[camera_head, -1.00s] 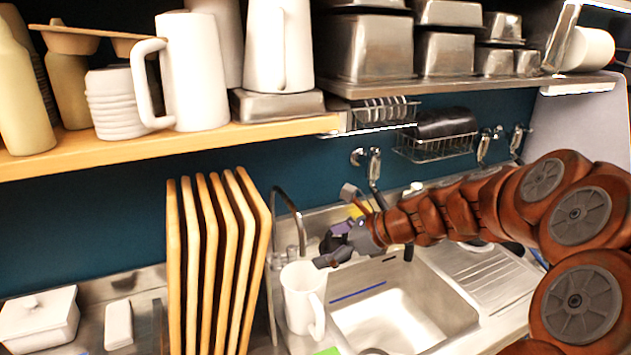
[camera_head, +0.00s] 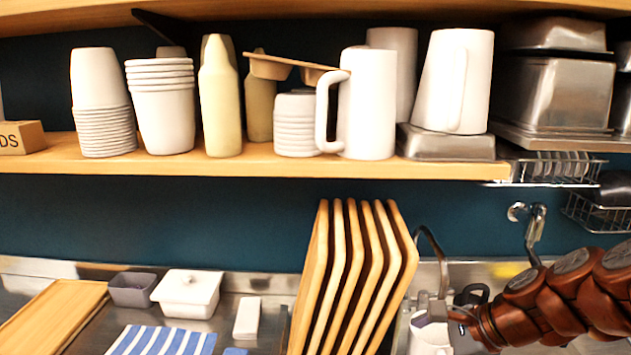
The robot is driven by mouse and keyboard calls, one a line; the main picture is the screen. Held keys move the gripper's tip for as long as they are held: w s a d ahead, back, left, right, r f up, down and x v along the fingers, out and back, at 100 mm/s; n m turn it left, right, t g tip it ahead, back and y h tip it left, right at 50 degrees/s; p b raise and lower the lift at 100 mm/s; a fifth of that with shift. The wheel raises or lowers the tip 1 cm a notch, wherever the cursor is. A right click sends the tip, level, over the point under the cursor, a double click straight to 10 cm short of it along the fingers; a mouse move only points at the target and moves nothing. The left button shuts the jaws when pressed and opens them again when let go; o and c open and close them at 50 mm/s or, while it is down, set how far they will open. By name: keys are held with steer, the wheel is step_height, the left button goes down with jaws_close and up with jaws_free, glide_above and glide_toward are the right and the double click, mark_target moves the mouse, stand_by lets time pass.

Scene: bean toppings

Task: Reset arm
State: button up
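My reddish-brown arm enters from the lower right, and my gripper (camera_head: 462,312) is at its end, low in the picture. Its dark fingers are small and partly cut off by the angle, so I cannot tell whether they are open or shut. A white mug (camera_head: 425,338) stands at the sink, just left of and below my gripper. Its lower part is cut off by the frame edge, and I cannot tell whether the fingers touch it.
Several upright wooden boards (camera_head: 345,270) stand left of my gripper, near a curved tap (camera_head: 432,245). A wooden shelf (camera_head: 250,165) above carries stacked cups and pitchers.

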steer(key=s+a+f+n+g+h, duration=0.1)
steer(key=s+a+f+n+g, duration=0.1)
steer(key=s+n, duration=0.35)
steer(key=s+a+f+n+g+h, duration=0.2)
steer(key=s+a+f+n, duration=0.1)
steer(key=s+n, duration=0.3)
steer(key=s+d+f+n+g+h+b, duration=0.1)
steer(key=s+d+n+g+h, duration=0.1)
steer(key=s+n, duration=0.4)
steer(key=s+d+h, duration=0.1)
steer(key=s+d, duration=0.1)
steer(key=s, duration=0.1)
steer(key=shift+s+d+f+n+h, duration=0.2)
steer(key=shift+s+n+h, duration=0.15)
steer(key=shift+s+h, duration=0.05)
